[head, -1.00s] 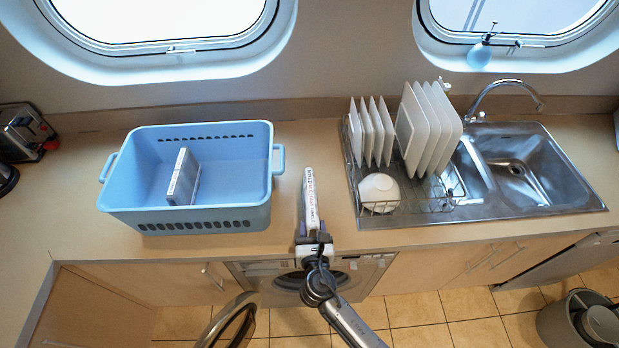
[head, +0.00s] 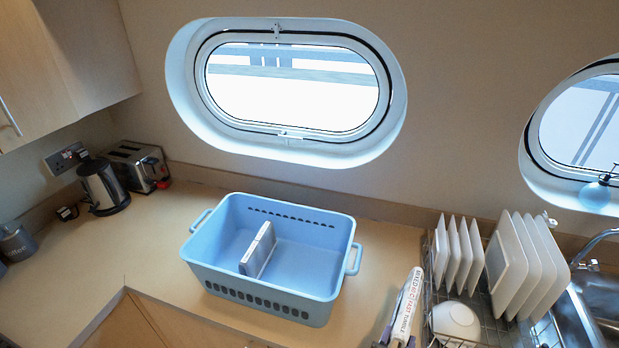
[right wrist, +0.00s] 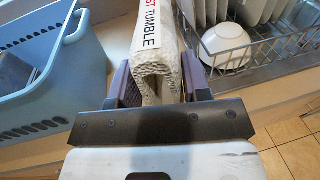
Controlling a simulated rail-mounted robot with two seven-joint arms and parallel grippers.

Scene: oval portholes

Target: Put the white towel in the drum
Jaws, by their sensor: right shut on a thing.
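A white folded towel (head: 407,300) with printed lettering on its side stands on edge in my right gripper (head: 397,336), at the lower right of the head view. In the right wrist view the purple fingers of the gripper (right wrist: 157,80) are shut on the towel's near end (right wrist: 158,45), one on each side. The towel is between the blue basket and the dish rack. The washing machine drum is outside both current views. My left gripper is not in view.
The blue basket (head: 262,292) on the counter holds a pale folded cloth (head: 258,250). A dish rack (head: 484,318) with plates and a white bowl (head: 456,321) is close on the towel's right. A kettle (head: 103,187) and toaster (head: 138,167) stand at the back left.

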